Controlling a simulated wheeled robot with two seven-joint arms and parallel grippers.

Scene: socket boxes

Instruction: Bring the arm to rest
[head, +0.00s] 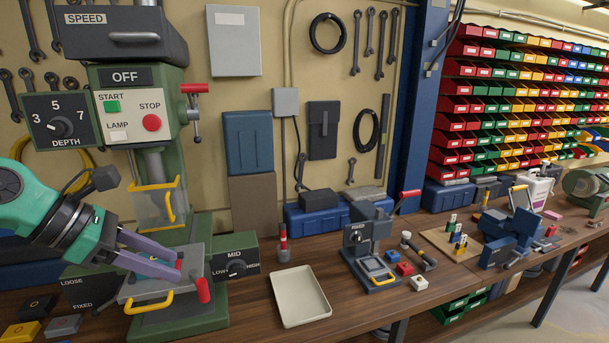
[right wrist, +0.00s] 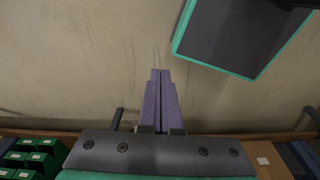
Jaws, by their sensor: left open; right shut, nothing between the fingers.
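My left arm comes in from the left in the head view, with its green and dark grey wrist at the drill press (head: 140,130). My left gripper (head: 180,265) has two purple fingers spread apart, over the press's grey table (head: 160,288), near the red-ended handles. I cannot make out anything held between them. My right gripper (right wrist: 160,75) shows in the right wrist view with its purple fingers together and nothing between them. It is above a plain beige floor. The right arm is not in the head view.
An empty cream tray (head: 300,296) lies on the wooden bench right of the press. A small black press (head: 368,255) stands beyond it. In the right wrist view, a dark green-edged panel (right wrist: 240,35) is at upper right and green bins (right wrist: 30,160) at lower left.

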